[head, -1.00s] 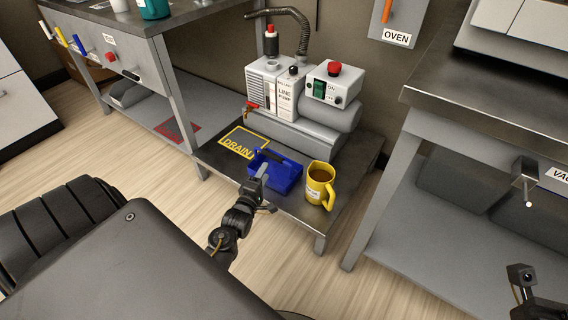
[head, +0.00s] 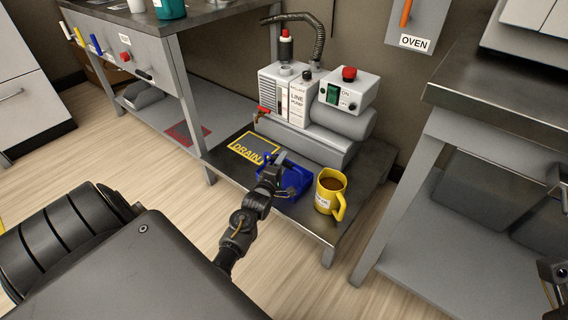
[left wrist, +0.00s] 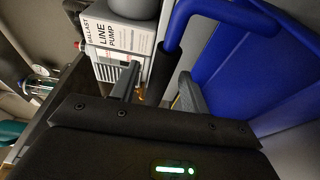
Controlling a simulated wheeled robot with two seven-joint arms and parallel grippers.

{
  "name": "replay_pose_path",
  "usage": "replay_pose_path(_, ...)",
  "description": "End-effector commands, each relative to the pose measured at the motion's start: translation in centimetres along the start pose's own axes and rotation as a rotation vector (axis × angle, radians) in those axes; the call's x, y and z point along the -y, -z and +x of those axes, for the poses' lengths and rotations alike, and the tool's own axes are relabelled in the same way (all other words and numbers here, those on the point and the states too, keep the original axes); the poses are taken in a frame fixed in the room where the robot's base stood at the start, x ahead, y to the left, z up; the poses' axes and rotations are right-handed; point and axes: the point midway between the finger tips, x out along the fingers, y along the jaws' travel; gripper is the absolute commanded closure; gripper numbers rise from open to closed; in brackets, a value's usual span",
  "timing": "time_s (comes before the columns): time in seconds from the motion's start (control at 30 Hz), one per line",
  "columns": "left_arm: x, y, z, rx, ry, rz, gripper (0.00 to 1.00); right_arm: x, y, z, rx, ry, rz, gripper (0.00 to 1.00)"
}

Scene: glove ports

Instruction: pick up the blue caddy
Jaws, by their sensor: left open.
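The blue caddy (head: 300,177) sits on the low dark metal table, partly hidden behind my left gripper (head: 272,172). In the left wrist view the caddy's blue wall (left wrist: 270,65) fills the right side, and its handle (left wrist: 212,12) crosses the top. A dark grip section of the handle shows between the two fingers of my open left gripper (left wrist: 160,92); I cannot tell if they touch it. My right gripper (head: 552,272) is at the right edge of the head view, cut off, and its jaws are unclear.
A yellow mug (head: 329,190) with brown drink stands close to the caddy's right. A line pump (head: 310,100) stands behind it. A yellow DRAIN marking (head: 252,148) lies left of it. A taller bench (head: 440,100) stands at right.

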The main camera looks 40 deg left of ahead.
Motion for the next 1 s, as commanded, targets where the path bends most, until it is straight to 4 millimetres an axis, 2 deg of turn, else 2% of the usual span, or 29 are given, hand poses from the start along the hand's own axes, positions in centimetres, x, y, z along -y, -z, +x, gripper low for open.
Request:
replay_pose_path(0.1,0.2,0.0,1.8,0.001,-0.002,0.001,0.54,0.6,0.2,-0.1,-0.031,0.014,0.017,0.64)
replay_pose_path(0.2,0.1,-0.1,2.6,0.001,-0.001,0.001,0.54,0.9,0.2,0.2,-0.043,0.021,0.025,0.64)
replay_pose_path(0.47,-0.1,-0.1,2.9,0.0,0.001,0.001,0.54,0.9,0.2,0.5,-0.045,0.023,0.028,0.64)
replay_pose_path(0.8,-0.1,-0.1,2.8,0.0,0.001,0.001,0.97,0.9,0.2,0.5,-0.045,0.023,0.027,0.64)
replay_pose_path(0.83,-0.1,-0.1,2.8,0.0,0.001,0.001,1.0,0.9,0.2,0.5,-0.045,0.023,0.027,0.64)
replay_pose_path(1.0,-0.1,-0.1,2.8,0.0,0.001,0.001,1.0,0.9,0.2,0.5,-0.045,0.023,0.027,0.64)
